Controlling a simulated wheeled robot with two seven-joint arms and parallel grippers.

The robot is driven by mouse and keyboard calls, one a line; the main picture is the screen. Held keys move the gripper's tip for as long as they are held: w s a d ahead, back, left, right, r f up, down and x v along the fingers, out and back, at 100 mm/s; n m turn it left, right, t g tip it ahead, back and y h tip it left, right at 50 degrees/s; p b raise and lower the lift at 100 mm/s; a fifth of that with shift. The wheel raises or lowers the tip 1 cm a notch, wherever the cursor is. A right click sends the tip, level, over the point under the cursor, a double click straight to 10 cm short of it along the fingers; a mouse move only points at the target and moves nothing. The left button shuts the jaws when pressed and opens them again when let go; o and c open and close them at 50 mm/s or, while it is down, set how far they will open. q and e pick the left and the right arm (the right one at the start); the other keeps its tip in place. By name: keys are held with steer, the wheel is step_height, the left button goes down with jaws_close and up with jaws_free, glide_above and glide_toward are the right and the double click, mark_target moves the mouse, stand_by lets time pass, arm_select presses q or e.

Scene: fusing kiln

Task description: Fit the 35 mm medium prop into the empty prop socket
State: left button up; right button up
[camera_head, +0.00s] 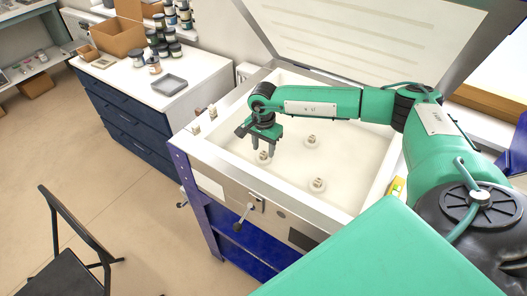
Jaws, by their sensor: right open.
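My right gripper (261,151) points down inside the open kiln (228,135), with its fingers apart. A small pale round fitting (263,158) on the kiln floor shows just below and between the fingertips. I cannot tell whether the fingers touch it, or whether it is a prop in a socket. Two similar pale fittings stand on the floor, one farther back (312,141) and one nearer the front (317,184). Two small pale pieces sit on the left rim, one nearer (196,129) and one farther (212,112); their size cannot be read. My left gripper is not in view.
The kiln's raised lid (370,40) leans back behind the chamber. Its side walls and front latch (243,213) bound the space. A dark blue drawer cabinet (130,135) with jars and a grey tray (170,84) stands left. A black chair (75,245) is at lower left.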

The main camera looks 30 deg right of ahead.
mark_target(264, 153)
step_height(264, 153, up, 12)
steer(key=b, duration=0.2)
steer(key=shift+f, duration=0.15)
